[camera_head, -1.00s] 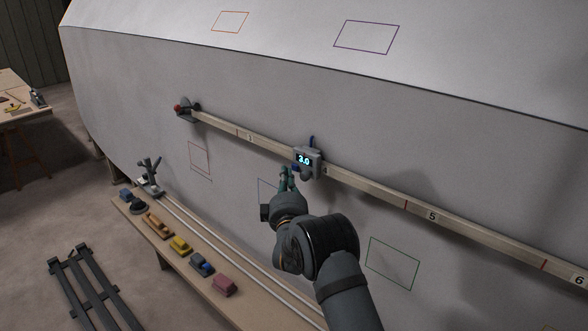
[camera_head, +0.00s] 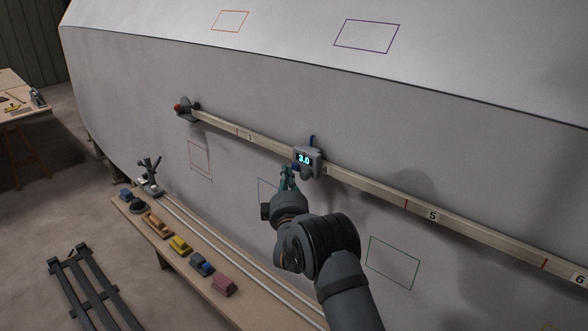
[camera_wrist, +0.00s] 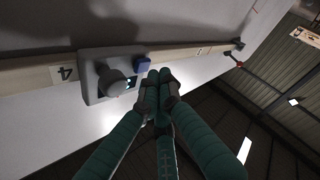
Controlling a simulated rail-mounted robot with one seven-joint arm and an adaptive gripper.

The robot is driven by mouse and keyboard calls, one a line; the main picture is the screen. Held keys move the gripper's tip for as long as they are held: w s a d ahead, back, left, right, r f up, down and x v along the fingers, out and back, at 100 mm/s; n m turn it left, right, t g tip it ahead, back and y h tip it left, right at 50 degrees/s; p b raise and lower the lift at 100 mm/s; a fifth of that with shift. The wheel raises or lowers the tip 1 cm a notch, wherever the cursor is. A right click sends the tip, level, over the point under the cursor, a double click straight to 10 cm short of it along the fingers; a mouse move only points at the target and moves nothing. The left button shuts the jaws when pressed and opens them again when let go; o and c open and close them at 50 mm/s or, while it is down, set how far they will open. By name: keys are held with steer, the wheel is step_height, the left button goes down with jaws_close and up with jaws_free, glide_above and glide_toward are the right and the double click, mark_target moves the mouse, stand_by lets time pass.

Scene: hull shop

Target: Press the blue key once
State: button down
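A grey instrument box (camera_head: 317,161) sits on the long rail, and its lit display (camera_head: 304,159) reads 3.0. In the wrist view, the blue key (camera_wrist: 143,64) stands out from the box (camera_wrist: 93,92) beside a round grey knob (camera_wrist: 113,82). My gripper (camera_head: 290,172) is just below and left of the display in the head view. In the wrist view, its green fingers (camera_wrist: 158,76) are drawn together with nothing between them. The tips are close beside the blue key; I cannot tell whether they touch it.
A bench (camera_head: 190,272) below holds several coloured blocks and long rods.

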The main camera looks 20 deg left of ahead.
steer(key=shift+w+d+b, duration=0.15)
steer(key=shift+w+b, duration=0.15)
steer(key=shift+w, duration=0.05)
steer(key=shift+w+d+b, duration=0.3)
steer(key=shift+w, duration=0.2)
stand_by(1.0)
steer(key=shift+s+a, duration=0.1)
steer(key=shift+s+a+b, duration=0.35)
steer(key=shift+s+b, duration=0.35)
steer(key=shift+s, duration=0.1)
steer(key=s+b, duration=0.1)
steer(key=s+a+b, duration=0.1)
steer(key=s, duration=0.1)
steer(key=s+a+b, duration=0.1)
steer(key=shift+s, duration=0.3)
stand_by(0.5)
